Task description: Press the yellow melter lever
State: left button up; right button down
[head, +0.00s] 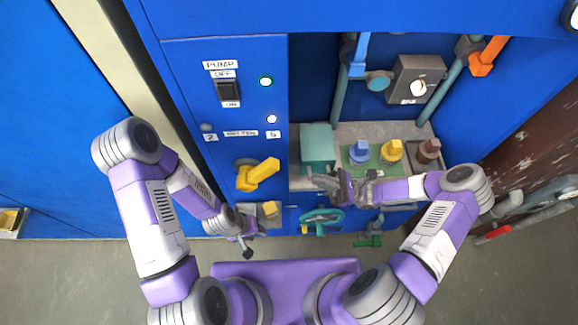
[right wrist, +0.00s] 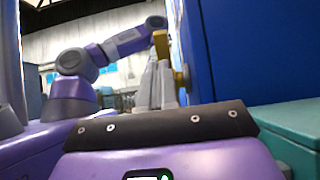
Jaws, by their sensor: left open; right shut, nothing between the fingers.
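My right gripper (head: 318,178) is shut and empty, to the right of the lever by the teal box (head: 317,146). In the right wrist view my shut fingers (right wrist: 158,85) point away from the camera. A yellow part (right wrist: 163,45), probably the lever, shows just beyond them; contact cannot be told.
A pump switch (head: 229,90) is above the lever. On the shelf at right stand blue (head: 359,151), yellow (head: 391,151) and brown (head: 428,150) knobs. Pipes run along the right wall.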

aim_at(279, 166)
jog(key=x, duration=1.1)
pick_arm(q)
jog(key=shift+r, duration=0.1)
